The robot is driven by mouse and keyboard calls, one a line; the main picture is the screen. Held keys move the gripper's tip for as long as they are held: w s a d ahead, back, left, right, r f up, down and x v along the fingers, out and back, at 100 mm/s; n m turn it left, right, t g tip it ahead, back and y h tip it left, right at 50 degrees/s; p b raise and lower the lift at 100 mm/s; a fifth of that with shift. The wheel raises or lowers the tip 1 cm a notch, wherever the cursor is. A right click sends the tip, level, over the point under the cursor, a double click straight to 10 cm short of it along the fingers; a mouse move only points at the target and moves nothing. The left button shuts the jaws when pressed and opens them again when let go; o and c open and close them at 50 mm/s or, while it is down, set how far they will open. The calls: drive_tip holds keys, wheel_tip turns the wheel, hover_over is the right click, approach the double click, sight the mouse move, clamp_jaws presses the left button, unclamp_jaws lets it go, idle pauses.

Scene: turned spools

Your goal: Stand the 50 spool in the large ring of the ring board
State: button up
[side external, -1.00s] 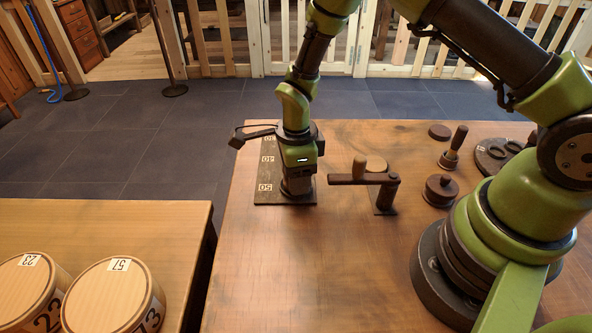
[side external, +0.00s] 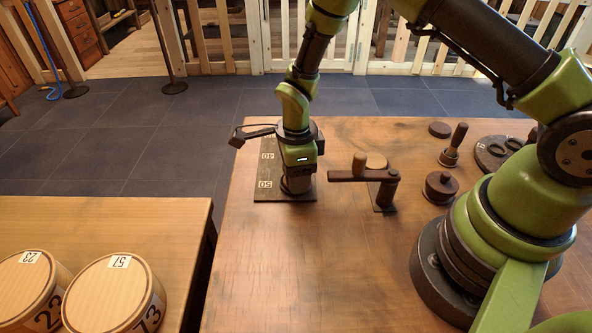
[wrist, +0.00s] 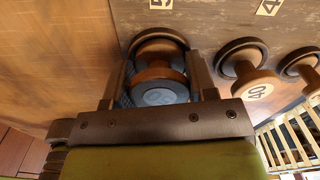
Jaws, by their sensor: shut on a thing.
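The ring board (side external: 270,197) is a dark plank with pale labels 50 and 40 showing in the side view. My gripper (side external: 298,190) is at its near end, pointing down. In the wrist view my gripper (wrist: 157,88) is shut on the 50 spool (wrist: 160,73), a brown spool with a shaded blue-grey top; its number is not readable. A dark ring, the large ring (wrist: 135,40), shows around its lower flange, beside the label starting with 5. I cannot tell whether the flange rests on the board. The 40 spool (wrist: 259,90) stands in the ring beside it.
Another spool (wrist: 302,66) stands farther along the board. A dark stand with a swing arm (side external: 350,176) is right of the board. A lidded round pot (side external: 440,189), a wooden-handled tool (side external: 453,146) and a dark round plate (side external: 490,152) lie farther right. The front table area is clear.

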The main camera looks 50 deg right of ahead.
idle(0.4)
drive_tip(key=o, duration=1)
drive_tip(key=shift+r, duration=4.2)
